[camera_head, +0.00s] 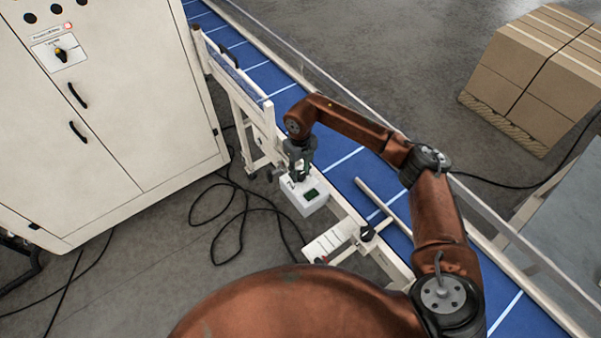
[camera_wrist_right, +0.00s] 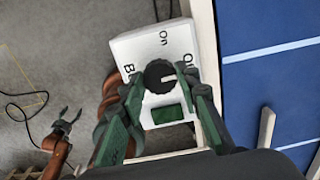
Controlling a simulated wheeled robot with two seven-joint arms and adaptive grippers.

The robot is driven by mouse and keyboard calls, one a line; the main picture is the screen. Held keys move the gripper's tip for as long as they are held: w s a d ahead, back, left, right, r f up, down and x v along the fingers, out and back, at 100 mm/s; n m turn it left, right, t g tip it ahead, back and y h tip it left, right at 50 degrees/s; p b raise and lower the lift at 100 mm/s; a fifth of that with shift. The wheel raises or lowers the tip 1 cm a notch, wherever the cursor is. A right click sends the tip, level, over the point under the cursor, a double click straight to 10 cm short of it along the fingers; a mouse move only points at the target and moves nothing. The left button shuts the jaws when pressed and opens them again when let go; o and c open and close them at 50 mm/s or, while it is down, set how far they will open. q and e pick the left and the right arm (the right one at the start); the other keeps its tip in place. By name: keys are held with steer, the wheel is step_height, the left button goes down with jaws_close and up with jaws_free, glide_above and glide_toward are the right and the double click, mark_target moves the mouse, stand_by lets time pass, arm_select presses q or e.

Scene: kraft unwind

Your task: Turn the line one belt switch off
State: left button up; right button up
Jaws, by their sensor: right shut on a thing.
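The switch box (camera_head: 312,203) is a white box with a green panel, mounted beside the blue belt. In the wrist view the box (camera_wrist_right: 135,50) carries a dark round knob (camera_wrist_right: 158,74), an "On" label above it and a partly hidden "Off" label to its right. A pale mark on the knob lies towards its right side. My right gripper (camera_head: 300,174) points down onto the box. In the wrist view its green fingers (camera_wrist_right: 163,84) are shut on the knob from both sides. My left gripper (camera_wrist_right: 67,118) shows in the wrist view, open and empty, away from the box.
The blue conveyor belt (camera_head: 268,77) runs beside the box, with pale rails. A white cabinet (camera_head: 130,120) stands at the left, with a rotary switch (camera_head: 61,54). Black cables (camera_head: 240,212) lie on the floor. Cardboard boxes (camera_head: 535,75) stand at the right.

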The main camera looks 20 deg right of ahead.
mark_target(300, 174)
stand_by(0.5)
steer(key=o, duration=1.2)
steer(key=shift+c, duration=0.2)
step_height(300, 174, up, 12)
